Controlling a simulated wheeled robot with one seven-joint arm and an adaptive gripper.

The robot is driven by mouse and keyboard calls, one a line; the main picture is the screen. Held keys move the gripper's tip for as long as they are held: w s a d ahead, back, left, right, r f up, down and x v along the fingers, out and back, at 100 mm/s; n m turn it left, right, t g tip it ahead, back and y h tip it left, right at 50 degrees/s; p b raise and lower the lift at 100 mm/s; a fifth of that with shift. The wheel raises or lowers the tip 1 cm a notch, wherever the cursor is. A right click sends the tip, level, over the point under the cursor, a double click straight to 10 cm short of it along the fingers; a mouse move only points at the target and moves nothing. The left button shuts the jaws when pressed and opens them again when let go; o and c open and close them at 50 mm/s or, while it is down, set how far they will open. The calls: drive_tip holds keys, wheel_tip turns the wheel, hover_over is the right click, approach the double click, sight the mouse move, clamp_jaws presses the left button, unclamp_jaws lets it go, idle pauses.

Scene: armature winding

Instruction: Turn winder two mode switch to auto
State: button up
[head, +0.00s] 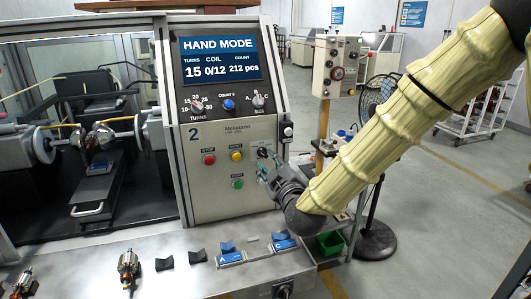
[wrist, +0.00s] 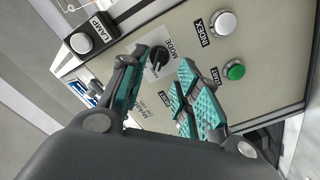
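Winder two (head: 236,140) carries the number 2, and its screen (head: 220,60) reads HAND MODE. In the wrist view the mode switch (wrist: 157,60) is a dark round knob on a beige panel, beside a MODE label. I cannot tell clearly which way its pointer faces. A MANUAL label shows partly below it; no AUTO label is readable. In the head view I cannot see the switch. My gripper (head: 264,163) is at the right edge of winder two. In the wrist view my gripper (wrist: 161,69) is open, its teal-padded fingers either side of the knob. I cannot tell whether they touch it.
In the wrist view, a white INDEX button (wrist: 223,23) and a green START button (wrist: 234,71) sit right of the switch, and a LAMP button (wrist: 81,43) sits left. Blue holders (head: 230,258) and an armature (head: 129,265) stand on the front bench. A fan (head: 376,110) stands behind my arm.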

sight(265, 155)
drive_tip(key=p+x, duration=0.1)
drive_tip(key=x, duration=0.2)
drive_tip(key=shift+w+r, duration=0.2)
drive_tip(key=shift+f+p+x, duration=0.2)
drive_tip(key=shift+p+x, duration=0.25)
drive_tip(key=shift+x, duration=0.65)
drive_tip(key=c, duration=0.7)
